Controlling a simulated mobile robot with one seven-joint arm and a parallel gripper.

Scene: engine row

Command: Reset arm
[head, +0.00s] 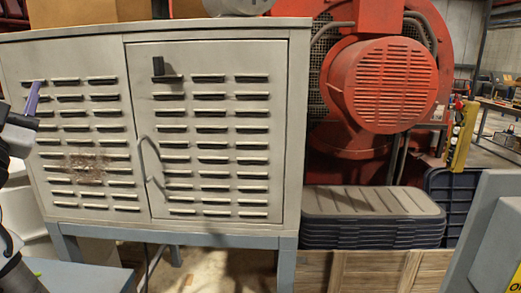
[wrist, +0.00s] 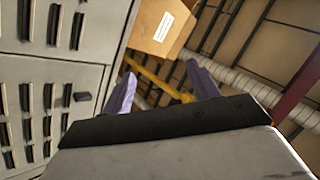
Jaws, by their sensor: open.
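My gripper shows in the wrist view (wrist: 163,92) with its two purple fingers spread apart and nothing between them. In the head view only a small part of my gripper (head: 33,98), a purple finger, shows at the left edge, in front of the left cabinet door. The grey louvred cabinet (head: 215,130) stands on blue-grey legs, with both doors shut. Its right door has a curved handle (head: 147,160) and a small black knob (head: 158,66). The cabinet also shows tilted in the wrist view (wrist: 60,60).
A red machine (head: 385,85) stands right of the cabinet. Below it, a stack of dark lids (head: 372,215) sits above a wooden crate (head: 370,272). A cardboard box (wrist: 160,25) shows high in the wrist view. A grey panel (head: 490,235) is at lower right.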

